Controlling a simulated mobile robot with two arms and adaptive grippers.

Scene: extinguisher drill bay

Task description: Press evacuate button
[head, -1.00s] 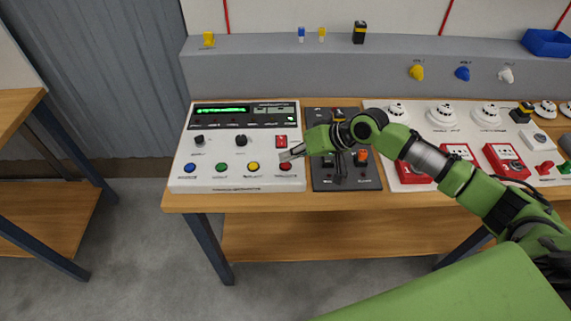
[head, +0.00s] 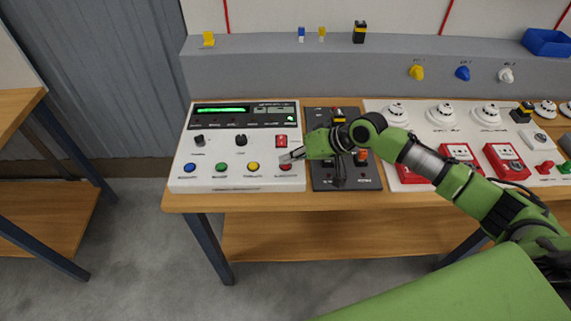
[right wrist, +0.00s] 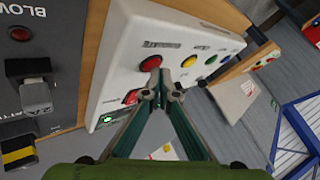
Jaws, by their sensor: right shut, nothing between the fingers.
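A white control panel (head: 235,178) stands on the wooden bench, with a row of round buttons along its near edge. The row's right-hand red button (head: 285,167) has a small label I cannot read surely. It also shows in the right wrist view (right wrist: 150,62), just beyond my fingertips. My right gripper (head: 286,158) is shut and empty, its tips close over this red button and hiding part of its far side. I cannot tell whether they touch it. In the right wrist view the gripper (right wrist: 160,90) points at the button. My left gripper is not in view.
Blue (head: 190,168), green (head: 221,167) and yellow (head: 253,167) buttons sit left of the red one. A red rocker switch (head: 281,141) is behind it. A dark panel with levers (head: 347,180) stands close on the right, under my wrist.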

